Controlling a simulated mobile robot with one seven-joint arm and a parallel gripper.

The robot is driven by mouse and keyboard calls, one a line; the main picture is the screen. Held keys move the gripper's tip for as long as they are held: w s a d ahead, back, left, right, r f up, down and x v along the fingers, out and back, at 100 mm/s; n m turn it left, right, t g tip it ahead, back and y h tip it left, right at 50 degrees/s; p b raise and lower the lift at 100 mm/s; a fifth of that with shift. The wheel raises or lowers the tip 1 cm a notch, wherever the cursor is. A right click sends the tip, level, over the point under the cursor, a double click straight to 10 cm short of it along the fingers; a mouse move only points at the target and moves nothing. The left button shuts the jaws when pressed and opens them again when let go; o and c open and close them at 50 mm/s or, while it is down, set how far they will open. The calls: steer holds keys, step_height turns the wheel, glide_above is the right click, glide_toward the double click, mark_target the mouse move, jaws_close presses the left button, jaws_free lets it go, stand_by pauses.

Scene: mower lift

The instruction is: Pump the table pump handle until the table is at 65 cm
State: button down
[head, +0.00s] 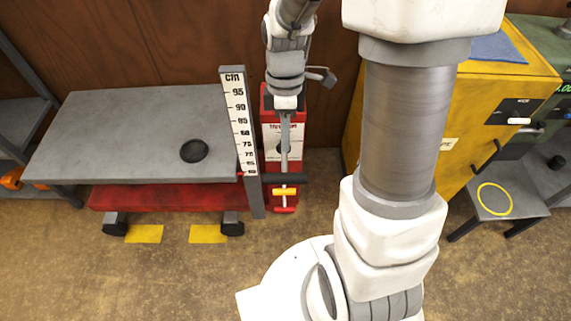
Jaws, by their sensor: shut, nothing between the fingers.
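The lift table (130,120) has a grey top over a red base (150,197). An upright cm scale (238,120) stands at its right edge. A small red mark (241,174) sits by the lowest numbers, near 60; the exact reading is too small to tell. Right of the scale is a red pump unit (270,150) with a white label. A yellow grip (285,191) and a dark bar show low in front of it. My gripper (286,103) is shut and empty, pointing down at the unit's upper part. I cannot tell whether it touches the unit or the grey rod (285,135) below it.
A black round disc (194,150) lies on the tabletop. A yellow cabinet (465,95) and a small stool with a yellow ring (495,199) stand at right. Grey shelving (20,120) is at left. Yellow floor marks (145,233) lie before the table; the floor there is clear.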

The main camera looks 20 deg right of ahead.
mark_target(286, 174)
steer(key=f, duration=0.2)
steer(key=s+f+b, duration=0.1)
steer(key=f, duration=0.4)
steer(key=shift+s+a+f, duration=0.2)
steer(key=shift+s+f, duration=0.05)
steer(key=shift+f, duration=0.1)
steer(key=shift+f+b, duration=0.15)
steer(key=shift+b, duration=0.2)
